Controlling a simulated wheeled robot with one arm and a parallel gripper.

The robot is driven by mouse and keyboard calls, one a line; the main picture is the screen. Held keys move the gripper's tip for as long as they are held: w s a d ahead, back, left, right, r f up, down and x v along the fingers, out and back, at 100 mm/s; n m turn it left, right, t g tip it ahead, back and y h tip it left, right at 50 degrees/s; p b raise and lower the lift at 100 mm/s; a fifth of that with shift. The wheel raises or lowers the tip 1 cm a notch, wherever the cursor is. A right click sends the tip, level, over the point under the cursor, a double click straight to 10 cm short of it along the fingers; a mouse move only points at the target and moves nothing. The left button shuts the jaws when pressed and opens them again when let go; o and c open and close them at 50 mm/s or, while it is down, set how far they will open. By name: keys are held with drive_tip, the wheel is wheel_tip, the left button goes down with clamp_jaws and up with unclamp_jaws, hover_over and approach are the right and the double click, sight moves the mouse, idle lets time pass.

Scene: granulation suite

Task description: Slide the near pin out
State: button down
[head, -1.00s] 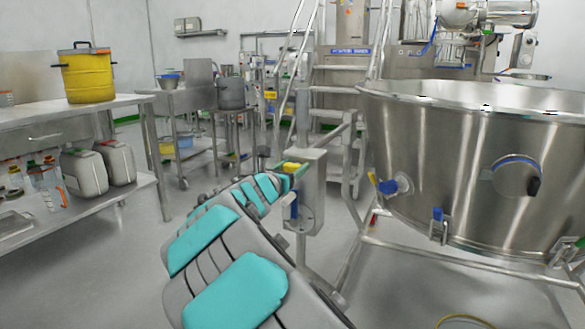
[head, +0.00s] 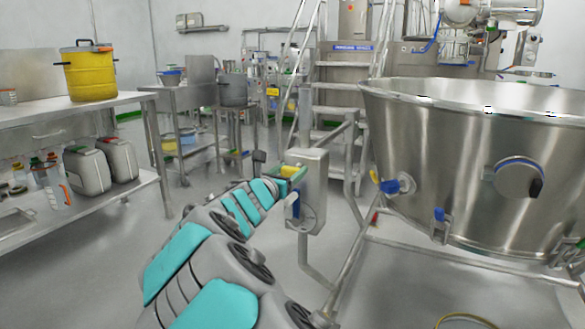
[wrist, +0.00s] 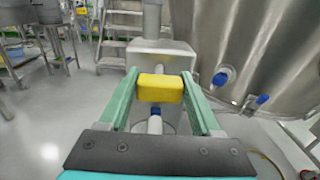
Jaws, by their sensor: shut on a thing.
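A yellow block-shaped grip (wrist: 160,88), apparently the near pin's handle, sits between the green fingers of my gripper (wrist: 160,77) in the wrist view. The fingers are shut on its two sides. The yellow grip (head: 292,172) also shows in the head view, at the upper left of a grey metal box (head: 313,180) on a post. The box (wrist: 150,55) is straight ahead in the wrist view. How far the pin sits in the box is hidden by the grip. A blue-and-white part (wrist: 155,122) shows just below the grip.
A large steel vessel (head: 480,170) with blue-handled valves stands close on the right. Metal steps (head: 335,100) rise behind the box. A bench (head: 130,101) with a yellow drum (head: 90,72) is on the left. The floor between is clear.

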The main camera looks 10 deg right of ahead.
drive_tip(key=shift+f, duration=0.1)
drive_tip(key=shift+c, duration=0.4)
unclamp_jaws()
drive_tip(key=shift+s+a, duration=0.1)
drive_tip(key=v, duration=0.7)
drive_tip(key=shift+s+a, duration=0.2)
drive_tip(key=shift+s, duration=0.15)
